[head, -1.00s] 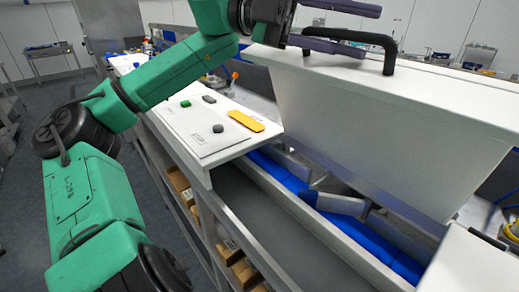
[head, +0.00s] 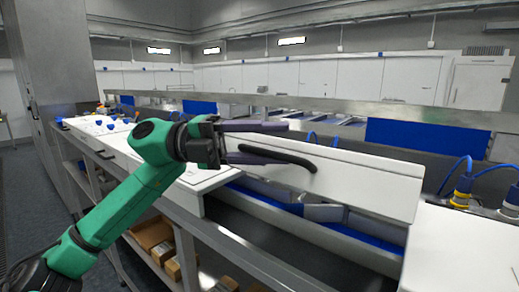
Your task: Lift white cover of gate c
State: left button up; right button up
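The white cover (head: 360,185) in the head view is a long panel standing tilted up over a channel with blue lining (head: 275,203). A black bar handle (head: 285,157) is fixed near its top left. My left gripper (head: 272,141) comes in from the left at that handle. Its dark purple fingers are spread, one above the handle and one close to it, partly hidden behind it. I cannot tell whether a finger touches the handle. My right gripper is out of view. I see no label showing which gate this is.
A white panel (head: 205,180) lies left of the cover, partly behind my arm. Blue and yellow fittings with cables (head: 462,190) stand at the right. Brown boxes (head: 160,240) sit on the shelf below. Grey floor (head: 25,190) is clear at the left.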

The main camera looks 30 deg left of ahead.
pick_arm(q)
jog(key=shift+a+f+b, duration=0.1)
jog(key=shift+a+b, duration=0.15)
jog(key=shift+b, duration=0.1)
jog(key=shift+b+v, duration=0.7)
jog(key=shift+v, duration=0.3)
jog(key=b+v, duration=0.1)
jog(key=v, duration=1.3)
jog(key=shift+r, duration=0.6)
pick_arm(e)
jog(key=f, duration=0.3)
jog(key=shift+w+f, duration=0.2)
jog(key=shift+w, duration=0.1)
